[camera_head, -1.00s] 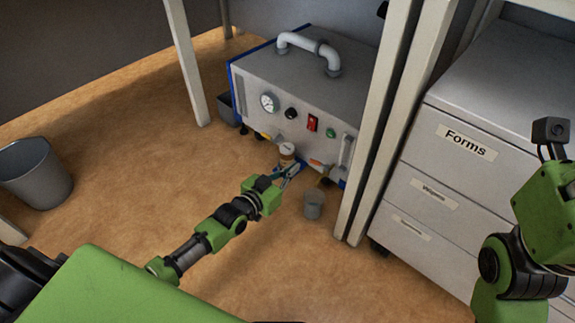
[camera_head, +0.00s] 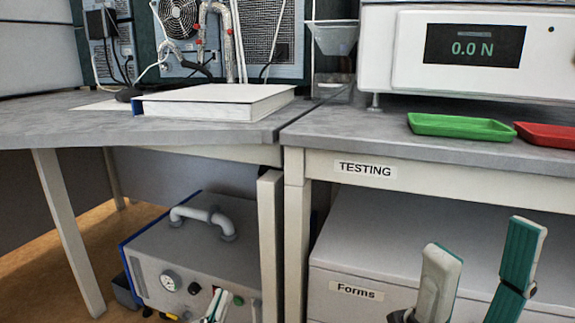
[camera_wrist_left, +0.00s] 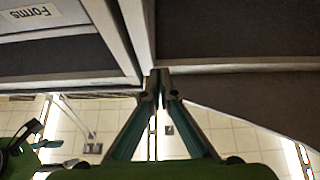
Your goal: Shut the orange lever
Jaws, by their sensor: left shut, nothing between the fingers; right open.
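The grey machine (camera_head: 200,250) with a pipe-like handle, gauge and buttons stands on the floor under the table. The orange lever does not show in the head view now; the machine's lower front is cut off by the bottom edge. A small yellow part (camera_head: 172,317) shows at that edge. My left gripper (camera_head: 216,293) is in front of the machine's face, its fingers pointing up. In the left wrist view its fingertips (camera_wrist_left: 159,73) are together and empty. My right gripper (camera_head: 486,236) is open and empty before the drawer cabinet.
A table leg (camera_head: 271,245) stands right of the machine. The cabinet labelled Forms (camera_head: 410,235) is beyond it. On the tabletops are a thick book (camera_head: 215,100), a green tray (camera_head: 460,127), a red tray (camera_head: 550,134) and a force display (camera_head: 472,45).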

